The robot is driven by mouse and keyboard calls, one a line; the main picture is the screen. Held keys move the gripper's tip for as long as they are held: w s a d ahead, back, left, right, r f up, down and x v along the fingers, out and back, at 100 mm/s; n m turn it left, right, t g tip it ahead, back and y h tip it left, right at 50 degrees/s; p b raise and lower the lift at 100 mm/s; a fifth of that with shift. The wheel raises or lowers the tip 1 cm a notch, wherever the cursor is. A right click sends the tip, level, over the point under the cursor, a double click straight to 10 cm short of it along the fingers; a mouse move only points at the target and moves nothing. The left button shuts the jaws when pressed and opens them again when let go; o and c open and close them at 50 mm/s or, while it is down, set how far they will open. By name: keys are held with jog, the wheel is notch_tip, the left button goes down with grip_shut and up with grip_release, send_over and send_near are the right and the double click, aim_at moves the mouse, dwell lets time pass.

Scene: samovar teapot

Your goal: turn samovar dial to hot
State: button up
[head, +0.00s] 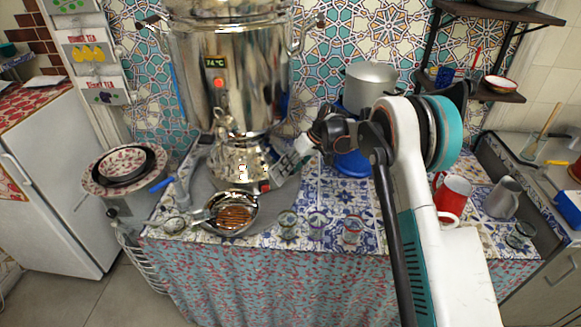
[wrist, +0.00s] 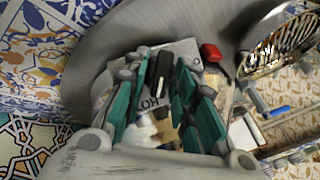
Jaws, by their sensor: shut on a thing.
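The tall silver samovar (head: 185,75) stands at the back of the counter in the head view. Its green display (head: 215,62) reads about 74 °C, with a red light (head: 218,84) below. A silver patterned teapot (head: 240,160) is in front of it. My gripper (head: 280,172) reaches down beside the teapot's right side. In the wrist view my gripper (wrist: 162,75) has its teal fingers closed on the black dial (wrist: 163,72), which has a pale pointer mark. A light plate (wrist: 150,105) behind it shows partly hidden letters like "HO". The head view does not show the dial.
Several small glasses (head: 352,230) line the counter's front edge. A red mug (head: 452,195) and grey mug (head: 502,198) stand right of my arm. A pot (head: 370,85) stands behind.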

dwell(0.5)
jog(key=o, duration=0.8)
jog(key=v, duration=1.2)
jog(key=shift+w+d+f, duration=0.1)
